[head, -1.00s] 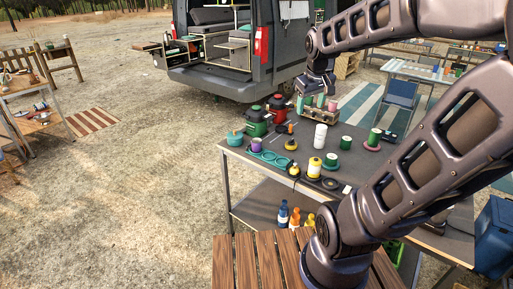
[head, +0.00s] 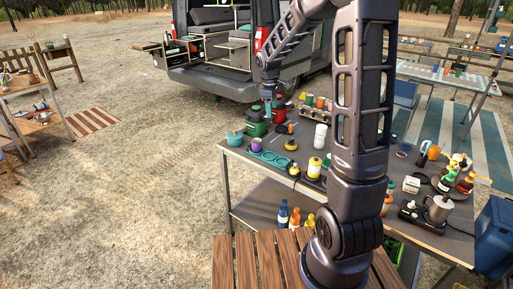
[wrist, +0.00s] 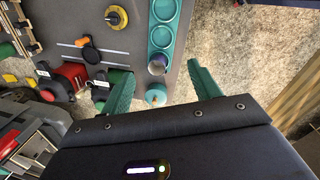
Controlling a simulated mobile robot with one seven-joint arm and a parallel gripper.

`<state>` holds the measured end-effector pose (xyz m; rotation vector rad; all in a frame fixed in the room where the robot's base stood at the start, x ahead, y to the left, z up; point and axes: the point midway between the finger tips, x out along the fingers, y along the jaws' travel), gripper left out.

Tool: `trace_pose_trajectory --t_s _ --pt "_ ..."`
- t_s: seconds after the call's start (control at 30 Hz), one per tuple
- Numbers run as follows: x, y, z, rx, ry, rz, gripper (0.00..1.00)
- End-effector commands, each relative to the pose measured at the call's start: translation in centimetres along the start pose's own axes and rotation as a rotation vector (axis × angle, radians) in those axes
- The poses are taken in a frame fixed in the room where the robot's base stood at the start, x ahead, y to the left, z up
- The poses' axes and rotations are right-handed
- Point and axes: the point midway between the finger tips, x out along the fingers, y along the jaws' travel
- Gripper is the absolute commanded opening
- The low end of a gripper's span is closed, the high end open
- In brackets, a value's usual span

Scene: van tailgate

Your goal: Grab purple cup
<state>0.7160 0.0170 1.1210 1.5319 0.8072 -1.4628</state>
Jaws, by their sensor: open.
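In the wrist view, the cup (wrist: 157,66) shows from above in the tray's end ring, between the fingertips in the picture. My gripper (head: 268,104) hangs above the table's far left part, over the green canister, apart from the cup. In the wrist view, my gripper's teal fingers (wrist: 160,70) are spread and hold nothing.
A teal pot (head: 235,138) stands left of the cup, close by. A yellow-topped item (head: 291,145) and several spools stand to the right. The table's left edge is close.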

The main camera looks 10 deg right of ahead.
Motion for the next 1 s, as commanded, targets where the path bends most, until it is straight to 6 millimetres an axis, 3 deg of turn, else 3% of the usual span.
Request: trace_pose_trajectory --t_s 0.3,0.5,0.7,1.0 --pt "8.1 2.7 -6.5 -0.258 -0.033 -0.057 0.62" --pt "12.8 3.5 -9.6 -0.391 -0.042 -0.088 0.62" --pt "15.1 3.7 -11.1 -0.456 -0.044 -0.101 0.62" --pt "17.7 3.5 -11.0 -0.464 -0.045 -0.104 0.62"
